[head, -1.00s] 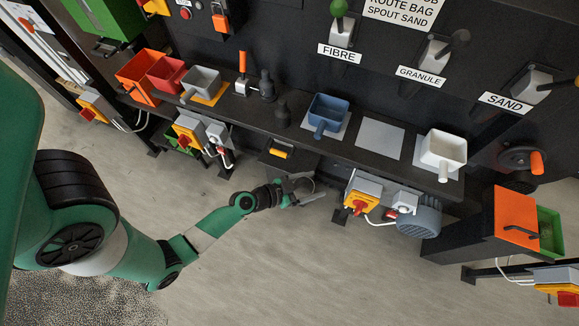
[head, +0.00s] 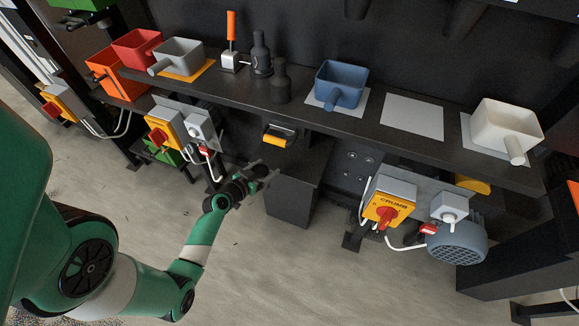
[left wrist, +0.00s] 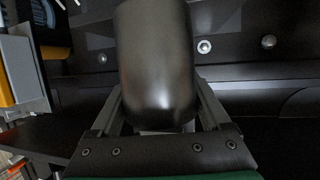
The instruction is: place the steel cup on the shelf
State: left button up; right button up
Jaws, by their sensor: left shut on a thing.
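My left gripper (head: 262,177) is in front of the black cabinet, below the shelf's front edge. The left wrist view shows a smooth, glossy dark metallic body with a rounded end, which I take for the steel cup (left wrist: 157,65), between its two fingers. My left gripper is shut on it. The cup is hard to make out in the head view, and its opening is hidden. The black shelf (head: 225,92) runs across above the gripper. A bare pale mat (head: 412,118) lies on it between a blue cup (head: 340,84) and a white cup (head: 505,130). My right gripper is not in view.
A grey cup (head: 180,55) sits on an orange mat, with dark bottles (head: 281,82) to its right. Below the shelf are a yellow-handled black cabinet (head: 297,190), a yellow switch box (head: 391,203) and a grey motor (head: 457,240). Open floor lies in front.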

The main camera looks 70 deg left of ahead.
pick_arm(q)
jog(key=shift+w+a, duration=0.2)
jog(key=w+a+b, duration=0.1)
jog(key=w+a, duration=0.2)
jog(key=w, duration=0.1)
jog(key=w+a+b, duration=0.2)
jog(key=w+a, duration=0.2)
jog(key=w+a+b, duration=0.1)
jog(key=w+a, duration=0.2)
jog(key=w, duration=0.2)
jog(key=shift+a+b, duration=0.15)
jog(key=shift+b, duration=0.15)
jog(key=shift+w, duration=0.15)
jog(key=f+b, duration=0.3)
jog(key=shift+w+a+f, duration=0.3)
jog(key=shift+f, duration=0.05)
jog(key=shift+s+d+r, duration=0.1)
jog(key=o, duration=1.3)
